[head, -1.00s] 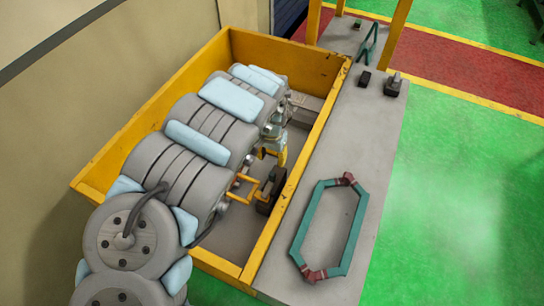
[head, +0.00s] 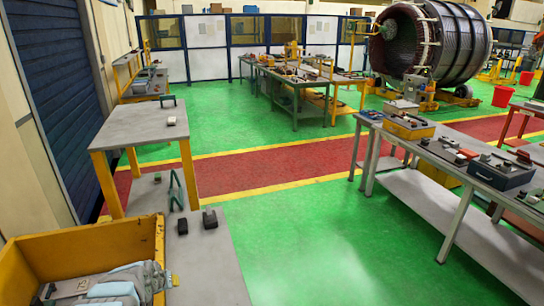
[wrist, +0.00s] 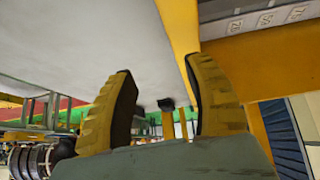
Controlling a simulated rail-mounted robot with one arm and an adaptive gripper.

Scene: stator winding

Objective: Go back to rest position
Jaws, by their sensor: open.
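My gripper (wrist: 158,78) is in the wrist view with its two yellow, ridged fingers spread wide and nothing between them. My grey arm with light blue pads shows at the bottom left of the head view, inside the outline of the yellow bin (head: 95,243). The gripper's fingers are hard to make out there. A grey surface with a yellow edge lies beside the fingers in the wrist view. I cannot tell how far the fingers are from it.
Another grey table (head: 140,124) stands beyond. A tool bench (head: 450,165) is at the right, a large stator (head: 440,40) behind. Green floor (head: 300,230) between is clear.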

